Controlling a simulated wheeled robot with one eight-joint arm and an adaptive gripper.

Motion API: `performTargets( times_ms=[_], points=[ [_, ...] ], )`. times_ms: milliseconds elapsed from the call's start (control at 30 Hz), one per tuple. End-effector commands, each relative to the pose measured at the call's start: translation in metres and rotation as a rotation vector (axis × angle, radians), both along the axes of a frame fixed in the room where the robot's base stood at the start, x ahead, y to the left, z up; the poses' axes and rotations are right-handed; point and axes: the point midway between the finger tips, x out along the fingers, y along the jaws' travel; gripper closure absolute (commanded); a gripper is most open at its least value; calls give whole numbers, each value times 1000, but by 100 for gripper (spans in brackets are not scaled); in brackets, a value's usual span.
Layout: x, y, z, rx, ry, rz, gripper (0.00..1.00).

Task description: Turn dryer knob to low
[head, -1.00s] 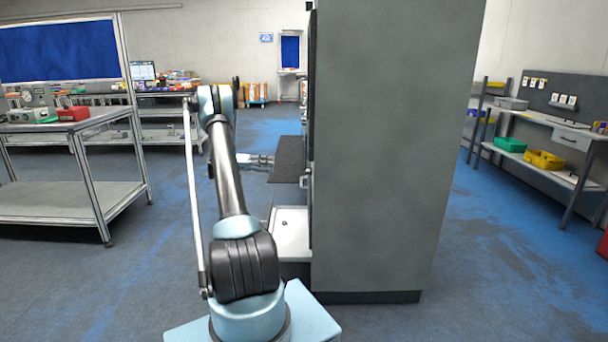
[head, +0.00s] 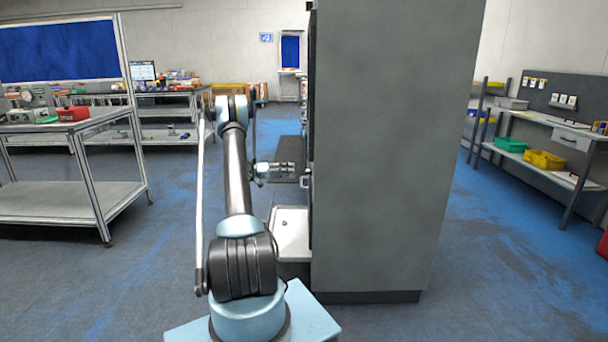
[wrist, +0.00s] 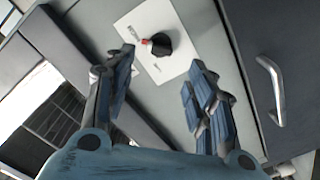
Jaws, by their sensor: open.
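The dryer knob (wrist: 158,45) is black with a red mark and sits on a white label plate (wrist: 172,65) on a grey panel, at the top middle of the wrist view. Small print shows on the plate but is too small to read. My gripper (wrist: 162,75) is open, its two blue-grey fingers apart and pointing towards the knob, with nothing between them. The knob shows beyond the fingertips, a little above the gap's middle. In the head view my gripper (head: 280,169) is beside the front of a tall grey cabinet (head: 395,150), and the knob is hidden there.
A curved metal handle (wrist: 270,90) stands out on the right in the wrist view. A white open tray or drawer (head: 291,232) juts out low at the cabinet's front. A metal workbench (head: 75,190) stands at the left. The floor between bench and arm is clear.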

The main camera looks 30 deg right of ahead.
Motion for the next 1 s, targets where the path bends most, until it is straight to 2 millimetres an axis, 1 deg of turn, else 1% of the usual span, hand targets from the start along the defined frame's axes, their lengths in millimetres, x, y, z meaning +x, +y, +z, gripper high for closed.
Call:
performTargets(
  times_ms=[33,200,400,600,900,933,967,1000],
  points=[
    [-6,-9,0,0,0,-1,50],
    [-21,-33,0,0,0,-1,50],
    [-35,-56,0,0,0,0,50],
    [-41,-67,0,0,0,0,50],
    [-42,-69,0,1,0,1,50],
    [-42,-69,0,1,0,1,54],
    [-42,-69,0,1,0,1,61],
    [-42,-69,0,1,0,1,70]
  ],
)
